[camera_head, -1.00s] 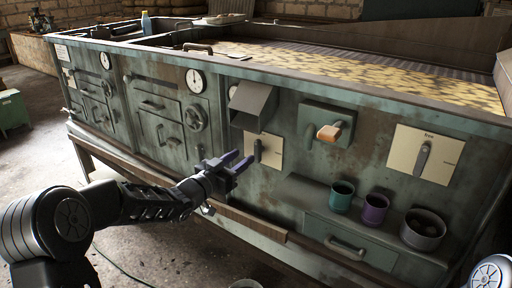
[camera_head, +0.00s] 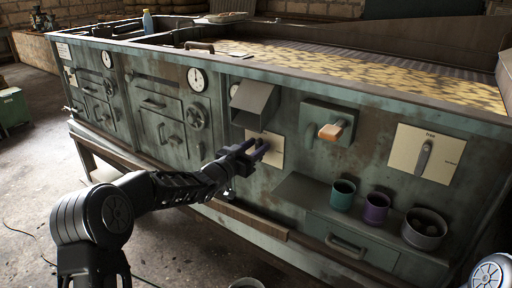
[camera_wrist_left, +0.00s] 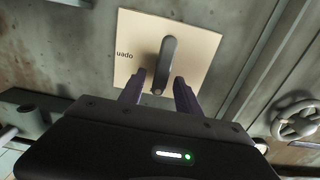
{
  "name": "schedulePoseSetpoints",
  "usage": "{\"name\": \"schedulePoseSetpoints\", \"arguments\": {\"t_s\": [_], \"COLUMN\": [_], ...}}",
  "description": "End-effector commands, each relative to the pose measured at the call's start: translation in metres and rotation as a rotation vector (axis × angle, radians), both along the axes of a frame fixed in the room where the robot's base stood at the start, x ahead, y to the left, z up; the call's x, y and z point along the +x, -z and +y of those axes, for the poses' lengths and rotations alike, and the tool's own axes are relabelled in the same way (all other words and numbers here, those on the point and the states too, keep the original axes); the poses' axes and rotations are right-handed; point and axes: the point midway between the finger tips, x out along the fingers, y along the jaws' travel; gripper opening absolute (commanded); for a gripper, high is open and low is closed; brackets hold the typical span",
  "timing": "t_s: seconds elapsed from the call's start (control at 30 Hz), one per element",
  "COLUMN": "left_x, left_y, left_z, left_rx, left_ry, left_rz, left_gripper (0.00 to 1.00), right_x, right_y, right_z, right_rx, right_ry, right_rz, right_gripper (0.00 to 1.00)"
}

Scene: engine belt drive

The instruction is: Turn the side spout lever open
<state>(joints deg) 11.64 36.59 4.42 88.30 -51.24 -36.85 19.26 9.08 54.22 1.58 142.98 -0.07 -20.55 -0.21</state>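A dark grey lever (camera_wrist_left: 168,60) sits on a cream plate (camera_wrist_left: 196,62) with partly readable lettering, in the left wrist view. In the head view the plate (camera_head: 276,156) is on the green front panel below a box-shaped grey spout (camera_head: 254,104), and my gripper mostly hides the lever. My left gripper (camera_head: 255,149) is at the plate; in the left wrist view its two dark fingers (camera_wrist_left: 160,84) are apart, with the lever's lower end between them. Contact cannot be told. My right gripper is not in view.
To the right are an orange-tipped handle (camera_head: 331,132) on a green box and another cream plate with a lever (camera_head: 424,158). A shelf below holds a teal cup (camera_head: 343,194), a purple cup (camera_head: 376,207) and a grey pot (camera_head: 424,228). A handwheel (camera_head: 197,118) is to the left.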

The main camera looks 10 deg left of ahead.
Motion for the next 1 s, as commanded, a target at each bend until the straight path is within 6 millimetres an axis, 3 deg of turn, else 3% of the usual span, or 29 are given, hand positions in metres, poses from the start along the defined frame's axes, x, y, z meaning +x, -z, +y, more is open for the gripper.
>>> {"name": "schedulePoseSetpoints", "arguments": {"t_s": [0.07,0.57,1.0], "left_x": [-0.0001,-0.0004,-0.0004], "left_y": [-0.0001,-0.0001,0.0004], "left_z": [0.0000,0.0001,0.0001], "left_rx": [0.000,0.000,0.005], "left_ry": [0.000,0.000,0.000], "left_rz": [0.000,0.000,-0.002], "left_gripper": [0.40,0.00,0.00], "right_x": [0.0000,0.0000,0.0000], "right_y": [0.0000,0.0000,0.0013], "right_z": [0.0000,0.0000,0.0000], "right_rx": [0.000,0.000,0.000], "right_ry": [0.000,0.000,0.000], "right_rz": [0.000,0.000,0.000], "right_gripper": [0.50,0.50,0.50]}}
